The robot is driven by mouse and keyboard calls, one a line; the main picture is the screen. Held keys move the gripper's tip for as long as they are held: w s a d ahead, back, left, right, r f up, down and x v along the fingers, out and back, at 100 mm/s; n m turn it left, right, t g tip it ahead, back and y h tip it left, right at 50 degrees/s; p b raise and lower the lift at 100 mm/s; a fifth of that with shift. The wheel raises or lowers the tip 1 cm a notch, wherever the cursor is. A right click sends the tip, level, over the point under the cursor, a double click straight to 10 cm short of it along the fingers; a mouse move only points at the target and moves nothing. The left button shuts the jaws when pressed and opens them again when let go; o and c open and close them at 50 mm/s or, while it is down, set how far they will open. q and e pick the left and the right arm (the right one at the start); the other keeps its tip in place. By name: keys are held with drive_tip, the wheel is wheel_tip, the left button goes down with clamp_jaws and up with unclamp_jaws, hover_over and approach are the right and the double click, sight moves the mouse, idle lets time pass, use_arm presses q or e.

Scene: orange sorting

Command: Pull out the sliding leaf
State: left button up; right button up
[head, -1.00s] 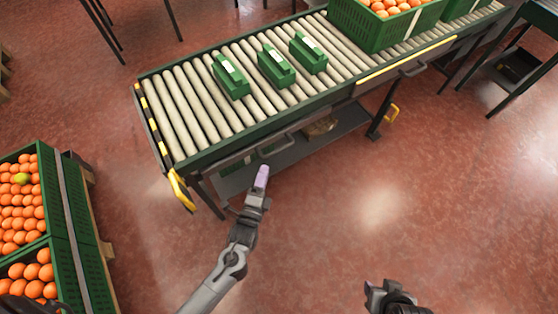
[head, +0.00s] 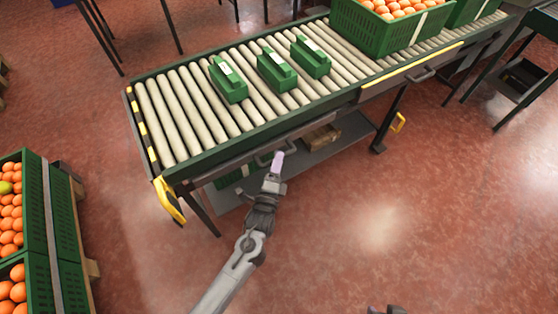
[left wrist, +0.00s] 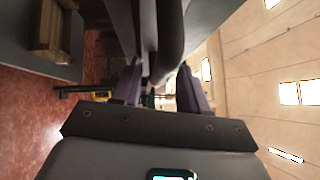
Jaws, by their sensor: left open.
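The sliding leaf (head: 318,126) shows as a grey front edge under the near side of the roller conveyor, with a dark bar handle (head: 262,158). My left gripper (head: 278,158) is at this handle, its purple fingers pointing at the conveyor. In the left wrist view the left gripper (left wrist: 160,88) is open, and the dark handle bar (left wrist: 170,45) shows between its two purple fingers. I cannot tell whether they touch it. Only the top of my right gripper (head: 386,310) shows at the bottom edge; its fingers are not clear.
Several green holders (head: 276,70) and an orange-filled crate (head: 385,28) stand on the roller conveyor (head: 185,118). A lower shelf (head: 335,138) carries a brown box (head: 322,137). Green crates of oranges (head: 35,215) stand at left. The red floor (head: 400,220) in front is clear.

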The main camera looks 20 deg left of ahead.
use_arm(q)
drive_tip(key=shift+w+a+r, duration=0.1)
drive_tip(key=shift+w+a, duration=0.05)
drive_tip(key=shift+w, duration=0.75)
drive_tip(key=shift+c, duration=0.4)
clamp_jaws()
